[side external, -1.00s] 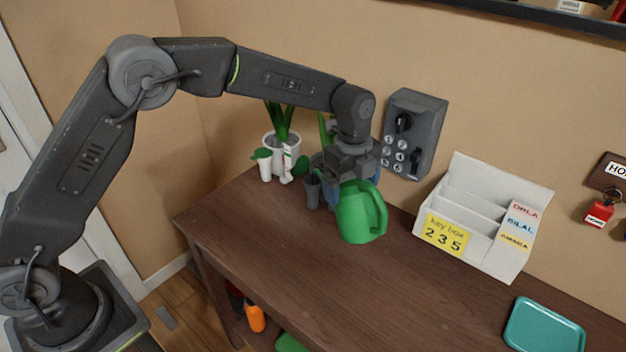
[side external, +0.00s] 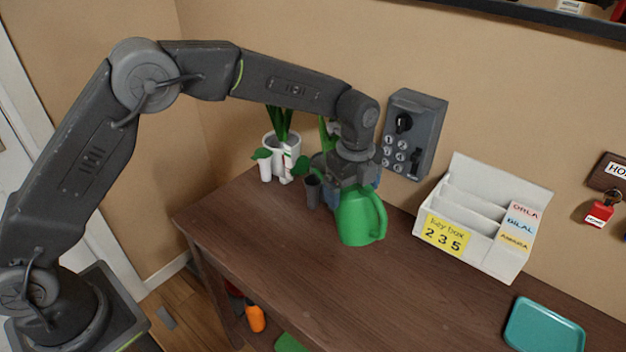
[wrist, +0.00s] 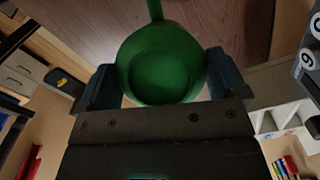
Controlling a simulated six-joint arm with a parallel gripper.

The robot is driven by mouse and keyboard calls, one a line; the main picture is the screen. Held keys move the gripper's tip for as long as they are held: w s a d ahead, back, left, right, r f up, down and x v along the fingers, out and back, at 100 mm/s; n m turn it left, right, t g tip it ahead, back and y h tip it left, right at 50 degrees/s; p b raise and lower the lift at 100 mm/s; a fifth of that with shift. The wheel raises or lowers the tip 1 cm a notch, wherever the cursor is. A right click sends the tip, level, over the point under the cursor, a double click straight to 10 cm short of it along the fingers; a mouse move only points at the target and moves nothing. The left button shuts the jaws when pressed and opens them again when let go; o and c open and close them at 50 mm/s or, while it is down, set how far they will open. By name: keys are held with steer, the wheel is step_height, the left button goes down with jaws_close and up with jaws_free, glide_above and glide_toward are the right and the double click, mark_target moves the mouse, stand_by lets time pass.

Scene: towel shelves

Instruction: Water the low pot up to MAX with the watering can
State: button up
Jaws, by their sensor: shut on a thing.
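The green watering can (side external: 355,220) is in my gripper (side external: 350,185), near the back of the brown table. It is close to upright, with its handle to the right; I cannot tell whether its base touches the table. In the wrist view the can (wrist: 160,65) sits between the two blue-grey fingers of my gripper (wrist: 160,80), which are shut on it. White pots with green plants (side external: 282,140) stand at the back left, partly behind my arm. I cannot see any MAX mark or water level.
A white key box (side external: 470,225) is to the right, and a teal tray (side external: 545,328) at front right. A grey keypad box (side external: 412,135) hangs on the wall. The table's front middle is clear.

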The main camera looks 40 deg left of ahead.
mark_target(355, 209)
steer(key=f, duration=0.1)
steer(key=d+y, duration=0.1)
steer(key=f, duration=0.1)
steer(key=shift+s+d+f+y, duration=0.25)
steer(key=shift+f+y, duration=0.05)
steer(key=shift+f+t+y, duration=0.3)
steer(key=shift+t+y, duration=0.1)
steer(key=shift+d+f+t+y, duration=0.25)
steer(key=shift+f+y, duration=0.35)
steer(key=shift+y, duration=0.3)
steer(key=shift+a, duration=0.15)
